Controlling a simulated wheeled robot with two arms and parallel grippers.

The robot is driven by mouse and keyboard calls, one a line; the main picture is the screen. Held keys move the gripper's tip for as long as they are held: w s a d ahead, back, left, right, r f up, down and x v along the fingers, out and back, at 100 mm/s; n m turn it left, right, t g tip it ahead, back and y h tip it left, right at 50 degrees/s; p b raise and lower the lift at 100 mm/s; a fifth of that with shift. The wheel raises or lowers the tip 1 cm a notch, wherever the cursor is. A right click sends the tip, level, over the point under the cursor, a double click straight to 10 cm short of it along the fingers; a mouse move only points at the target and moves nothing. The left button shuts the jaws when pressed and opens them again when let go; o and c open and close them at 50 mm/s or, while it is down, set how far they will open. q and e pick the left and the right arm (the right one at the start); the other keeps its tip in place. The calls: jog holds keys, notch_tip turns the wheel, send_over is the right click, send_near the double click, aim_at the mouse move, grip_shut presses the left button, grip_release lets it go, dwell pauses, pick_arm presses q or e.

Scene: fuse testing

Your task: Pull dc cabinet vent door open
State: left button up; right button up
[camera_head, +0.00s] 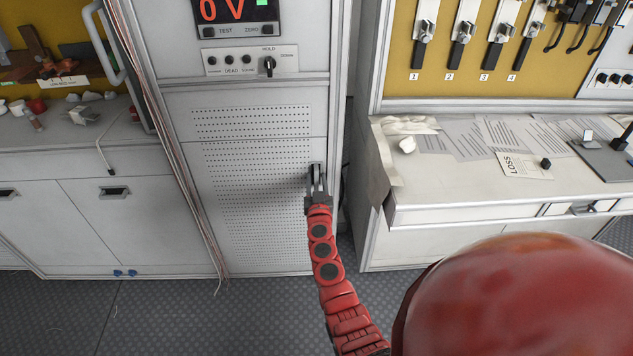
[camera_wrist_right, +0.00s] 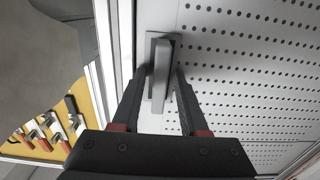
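The DC cabinet vent door (camera_head: 262,245) is a grey perforated panel low on the white cabinet. It looks closed, flush with the frame. Its dark upright handle (camera_wrist_right: 162,75) is at the door's right edge in the head view. My right gripper (camera_head: 317,180) is at this handle and hides most of it there. In the right wrist view, the right gripper (camera_wrist_right: 161,85) has one finger on each side of the handle, with narrow gaps showing. It looks open around the handle; contact is not clear. My left gripper is not in view.
Above the door are another vented panel (camera_head: 250,122), a knob panel (camera_head: 252,62) and a 0 V display (camera_head: 236,12). A workbench (camera_head: 420,240) with papers stands at right. Cables (camera_head: 160,130) run down the cabinet's left edge.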

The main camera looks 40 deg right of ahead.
grip_shut()
dwell(1.2)
